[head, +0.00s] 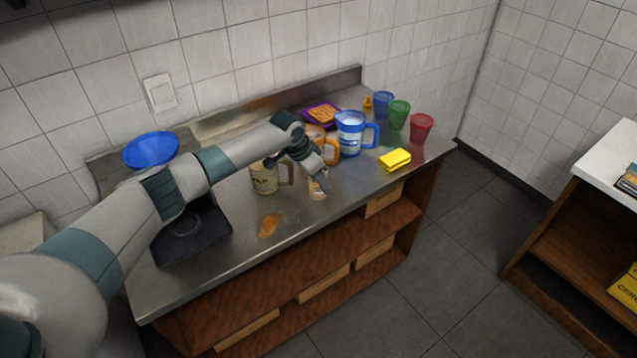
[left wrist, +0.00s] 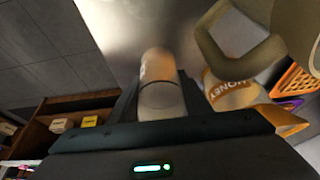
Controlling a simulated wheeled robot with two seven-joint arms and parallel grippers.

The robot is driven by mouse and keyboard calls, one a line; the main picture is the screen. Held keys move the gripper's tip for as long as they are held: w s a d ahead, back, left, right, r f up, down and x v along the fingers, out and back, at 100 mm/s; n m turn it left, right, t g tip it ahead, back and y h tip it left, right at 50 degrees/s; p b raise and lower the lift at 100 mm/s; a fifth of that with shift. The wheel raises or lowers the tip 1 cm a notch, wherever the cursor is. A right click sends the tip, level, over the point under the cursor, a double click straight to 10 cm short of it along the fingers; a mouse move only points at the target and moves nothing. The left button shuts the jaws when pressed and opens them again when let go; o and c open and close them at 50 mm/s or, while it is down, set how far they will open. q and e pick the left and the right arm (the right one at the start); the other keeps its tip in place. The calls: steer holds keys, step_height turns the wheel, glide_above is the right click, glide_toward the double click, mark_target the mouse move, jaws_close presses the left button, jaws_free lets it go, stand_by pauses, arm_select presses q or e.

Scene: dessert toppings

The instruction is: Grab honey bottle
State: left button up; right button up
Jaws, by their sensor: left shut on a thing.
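My left gripper (head: 318,188) is shut on a small pale cylindrical container with a tan band, near the front edge of the metal counter. The container (left wrist: 160,85) stands between the fingers in the left wrist view; no label on it can be read. A separate vessel with the word HONEY (left wrist: 232,92) shows right of the fingers in the left wrist view, partly behind a beige mug handle. In the head view an orange-handled vessel (head: 331,152) is partly hidden behind my wrist. My right gripper is not in view.
A beige mug (head: 264,179) stands left of the gripper, and a blue-handled pitcher (head: 350,134) behind it to the right.

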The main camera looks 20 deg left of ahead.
arm_select(q)
steer(key=shift+r, duration=0.1)
steer(key=shift+r+b, duration=0.6)
steer(key=shift+r, duration=0.1)
step_height(320, 180, up, 2)
steer(key=shift+r+b, duration=0.25)
steer(key=shift+b, duration=0.5)
steer(key=s+d+r+b, duration=0.3)
steer(key=s+d+r, duration=0.2)
steer(key=d, duration=0.5)
step_height(320, 180, up, 2)
steer(key=shift+d+r+b, duration=0.1)
steer(key=shift+d+b, duration=0.15)
steer(key=shift+b, duration=0.15)
